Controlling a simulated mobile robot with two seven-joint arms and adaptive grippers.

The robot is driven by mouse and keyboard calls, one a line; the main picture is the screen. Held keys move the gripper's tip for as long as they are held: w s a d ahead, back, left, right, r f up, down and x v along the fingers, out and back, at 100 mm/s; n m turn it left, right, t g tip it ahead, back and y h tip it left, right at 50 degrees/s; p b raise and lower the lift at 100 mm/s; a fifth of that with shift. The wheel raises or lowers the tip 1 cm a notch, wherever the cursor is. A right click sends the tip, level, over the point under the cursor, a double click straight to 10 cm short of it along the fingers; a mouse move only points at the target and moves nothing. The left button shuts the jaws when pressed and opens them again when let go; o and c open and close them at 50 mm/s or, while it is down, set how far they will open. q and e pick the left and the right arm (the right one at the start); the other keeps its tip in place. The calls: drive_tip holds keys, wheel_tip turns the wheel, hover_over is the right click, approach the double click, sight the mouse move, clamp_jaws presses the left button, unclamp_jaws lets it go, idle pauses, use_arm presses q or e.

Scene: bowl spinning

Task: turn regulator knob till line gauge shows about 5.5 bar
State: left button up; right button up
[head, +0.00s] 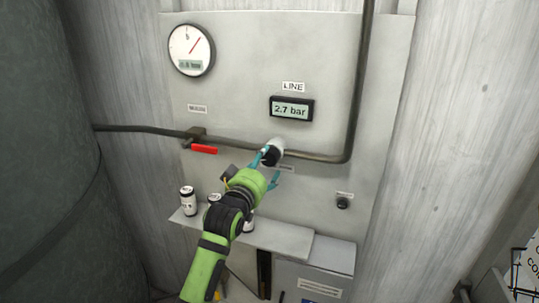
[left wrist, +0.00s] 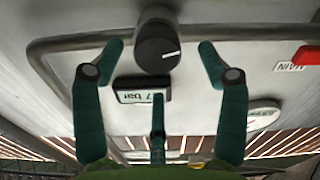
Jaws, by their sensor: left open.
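The line gauge (head: 292,109), a black digital display under a LINE label, reads 2.7 bar. It also shows, partly hidden, in the left wrist view (left wrist: 135,97). The regulator knob (head: 274,147) sits on the pipe below the gauge. In the left wrist view the knob (left wrist: 155,48) is black with a white mark pointing to the right. My left gripper (head: 271,166) is open in front of the knob. In the left wrist view its teal fingers (left wrist: 162,48) stand on both sides of the knob, apart from it. My right gripper is not in view.
A round dial gauge (head: 191,50) is at the panel's upper left. A red valve handle (head: 204,149) is on the pipe left of the knob. A small black knob (head: 343,202) is at lower right. Cans (head: 188,201) stand on a shelf (head: 285,238) below my arm.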

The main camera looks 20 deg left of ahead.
sight(268, 160)
use_arm(q)
drive_tip(key=shift+w+d+p, duration=0.2)
drive_tip(key=shift+w+p, duration=0.4)
drive_tip(key=shift+w, duration=1.35)
drive_tip(key=c, duration=1.1)
